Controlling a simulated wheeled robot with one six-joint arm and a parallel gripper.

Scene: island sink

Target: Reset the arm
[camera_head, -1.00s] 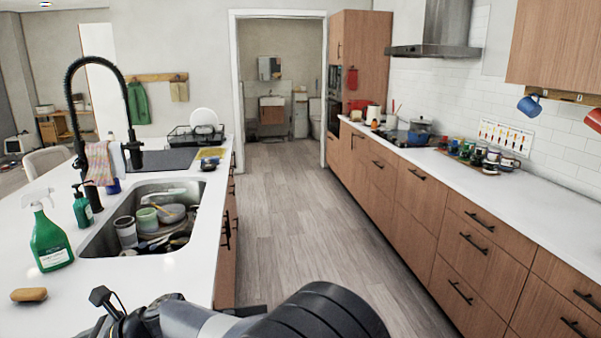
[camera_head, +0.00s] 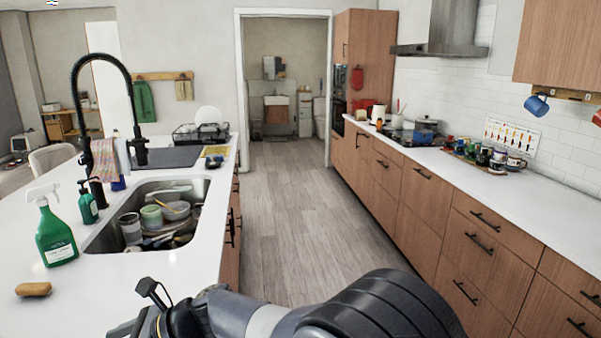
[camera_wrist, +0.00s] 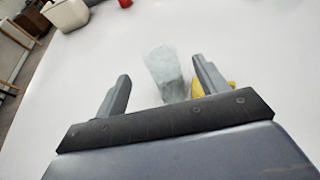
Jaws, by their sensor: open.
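My gripper (camera_wrist: 161,68) shows in the wrist view with its two grey fingers spread apart. A pale, translucent glass-like object (camera_wrist: 164,72) shows beyond and between the fingers on a white surface. I cannot tell how far it is from the fingertips. A yellow thing (camera_wrist: 223,86) is partly hidden behind the right finger. In the head view my arm (camera_head: 250,315) crosses the bottom edge, beside the island. The fingertips are not clear there.
The island counter (camera_head: 150,275) holds a sink (camera_head: 103,236) full of dishes, a green spray bottle (camera_head: 56,237), a soap bottle (camera_head: 88,205) and a brown sponge-like block (camera_head: 33,289). Drawers (camera_head: 475,240) line the right. The floor (camera_head: 300,215) between is clear.

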